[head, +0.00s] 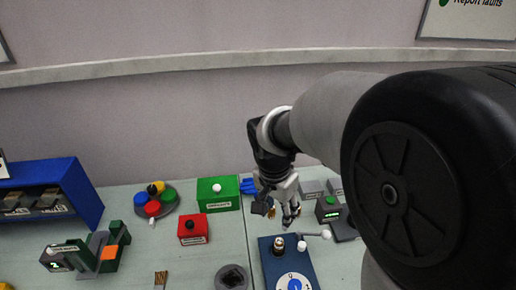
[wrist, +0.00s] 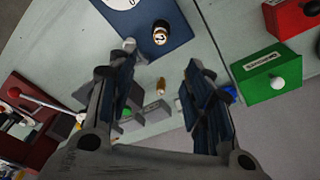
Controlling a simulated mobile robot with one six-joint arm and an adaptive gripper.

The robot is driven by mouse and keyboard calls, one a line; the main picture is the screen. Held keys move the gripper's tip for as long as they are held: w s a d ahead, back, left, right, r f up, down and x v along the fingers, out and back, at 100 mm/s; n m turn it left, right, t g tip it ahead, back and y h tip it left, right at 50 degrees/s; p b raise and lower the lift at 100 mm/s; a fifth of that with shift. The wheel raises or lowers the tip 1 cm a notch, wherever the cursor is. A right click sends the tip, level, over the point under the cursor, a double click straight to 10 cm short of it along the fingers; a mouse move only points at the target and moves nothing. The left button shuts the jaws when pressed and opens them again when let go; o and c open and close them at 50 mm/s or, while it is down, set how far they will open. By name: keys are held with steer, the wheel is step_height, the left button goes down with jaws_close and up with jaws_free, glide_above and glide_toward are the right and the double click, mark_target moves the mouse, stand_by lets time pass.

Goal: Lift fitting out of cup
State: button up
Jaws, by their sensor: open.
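A small brass fitting (wrist: 160,87) shows between my gripper's fingers (wrist: 161,58) in the wrist view, with a gap on both sides. In the head view a brass piece (head: 272,212) shows beside my gripper (head: 277,213), low over the back of the table. The gripper is open and points down, with nothing held. I cannot make out a cup around the fitting; the fingers and the small size hide how it sits. A blue object (head: 248,186) shows partly behind the gripper.
Small grey boxes (head: 311,189) stand to the right. A grey round dish (head: 232,278) lies at the front.

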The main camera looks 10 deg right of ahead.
mark_target(279, 241)
steer(key=f+b, duration=0.1)
steer(key=f, duration=0.4)
steer(key=w+d+f+b, duration=0.1)
steer(key=f+b, duration=0.1)
steer(key=f, duration=0.4)
steer(key=f+b, duration=0.2)
steer(key=f, duration=0.4)
steer(key=shift+w+d, duration=0.35)
steer(key=shift+d, duration=0.05)
steer(key=shift+r, duration=0.1)
steer(key=shift+c, duration=0.2)
jaws_close()
steer(key=c, duration=0.6)
jaws_free()
jaws_close()
steer(key=shift+r, duration=0.15)
steer(key=shift+r+p, duration=1.95)
steer(key=shift+r, duration=0.9)
